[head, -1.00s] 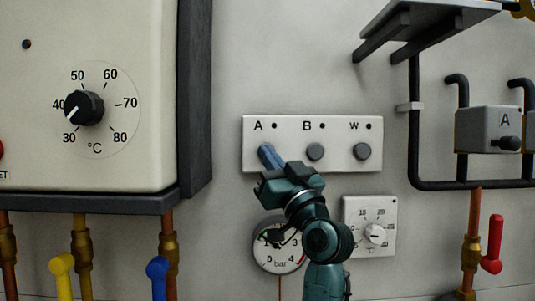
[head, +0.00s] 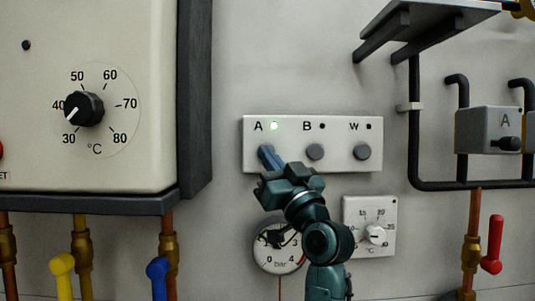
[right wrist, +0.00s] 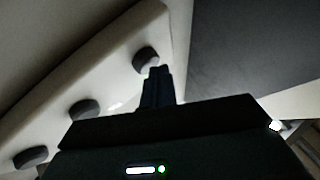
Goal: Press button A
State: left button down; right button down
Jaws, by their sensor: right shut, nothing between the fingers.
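The white panel (head: 335,163) on the wall carries buttons A, B and W in a row, each with a small lamp. Lamp A (head: 275,126) glows green; the other two are dark. My right gripper (head: 266,153) is shut and empty, its fingertips at button A and covering it in the head view. In the right wrist view, button A (right wrist: 146,57) shows as a dark round knob right at the fingertips (right wrist: 158,73). I cannot tell whether they still press it. My left gripper is not in view.
Button B (head: 315,151) and button W (head: 362,152) sit to the right. A pressure gauge (head: 268,257) and a small dial box (head: 387,213) are below the panel. The boiler cabinet (head: 130,150) stands out at the left.

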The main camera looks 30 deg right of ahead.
jog(key=s+a, duration=0.1)
jog(key=s+a+p, duration=0.1)
jog(key=s, duration=0.1)
jog(key=s+a, duration=0.1)
jog(key=s, duration=0.1)
dwell(0.4)
jog(key=shift+s, duration=0.1)
dwell(0.3)
